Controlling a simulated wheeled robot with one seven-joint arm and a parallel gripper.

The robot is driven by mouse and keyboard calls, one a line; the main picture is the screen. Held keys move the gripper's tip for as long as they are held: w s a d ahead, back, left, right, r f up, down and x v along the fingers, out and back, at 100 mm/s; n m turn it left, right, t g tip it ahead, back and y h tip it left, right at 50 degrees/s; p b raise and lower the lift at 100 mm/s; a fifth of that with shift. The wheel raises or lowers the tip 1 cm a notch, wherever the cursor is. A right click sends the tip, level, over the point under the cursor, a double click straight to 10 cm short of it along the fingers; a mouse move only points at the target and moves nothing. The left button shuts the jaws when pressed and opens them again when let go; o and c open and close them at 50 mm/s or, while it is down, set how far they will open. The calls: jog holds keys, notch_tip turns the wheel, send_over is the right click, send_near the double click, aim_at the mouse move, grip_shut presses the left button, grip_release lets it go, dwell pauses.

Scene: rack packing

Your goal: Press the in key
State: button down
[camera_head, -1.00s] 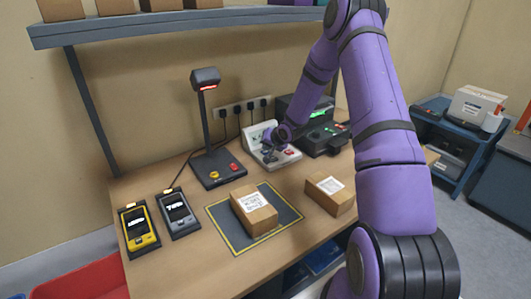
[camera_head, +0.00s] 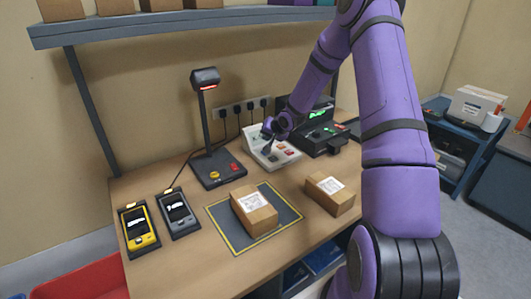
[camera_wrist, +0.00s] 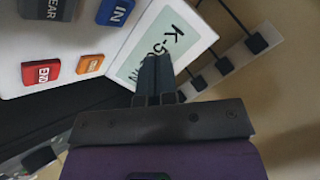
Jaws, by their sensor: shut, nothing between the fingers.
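The white keypad unit (camera_head: 262,158) stands at the back of the bench with its colored keys facing up. In the wrist view its blue IN key (camera_wrist: 115,12) is at the top edge, partly cut off. Nearby are a red END key (camera_wrist: 41,73), an orange key (camera_wrist: 90,64) and a grey key (camera_wrist: 48,8). A pale display (camera_wrist: 165,45) is beside them. My gripper (camera_wrist: 155,62) is shut and empty, its tips over the display side in the wrist view, to the right of and below the IN key. In the head view my gripper (camera_head: 268,147) is over the keypad; contact cannot be told.
A black device with a green screen (camera_head: 322,130) stands right of the keypad. A scanner stand (camera_head: 207,120) is to its left. Boxes (camera_head: 254,210) (camera_head: 330,193) and two handhelds (camera_head: 139,228) (camera_head: 178,213) lie in front. A shelf (camera_head: 190,25) hangs above.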

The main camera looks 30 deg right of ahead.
jog(key=shift+r, duration=0.8)
jog(key=shift+a+r, duration=0.1)
jog(key=shift+r, duration=0.15)
jog(key=s+a+r+n+g+h, duration=0.15)
jog(key=s+a+r, duration=0.35)
jog(key=s+r, duration=0.5)
jog(key=s+a+r+n+g+h, duration=0.15)
jog(key=s+a+r, duration=0.4)
jog(key=r, duration=0.85)
jog(key=s+a+r+n+y, duration=0.1)
jog(key=s+a+r+n, duration=0.1)
jog(key=s, duration=1.2)
jog(key=s+a+r+n+g, duration=0.1)
jog(key=s+a+r, duration=0.3)
jog(key=s, duration=1.1)
jog(key=shift+s+a+r+n+y, duration=0.2)
jog(key=shift+a+n+y, duration=0.2)
jog(key=shift+a+n, duration=0.55)
jog(key=c, duration=1.8)
grip_release()
jog(key=shift+a+m, duration=0.2)
jog(key=shift+m, duration=0.05)
jog(key=shift+c, duration=0.2)
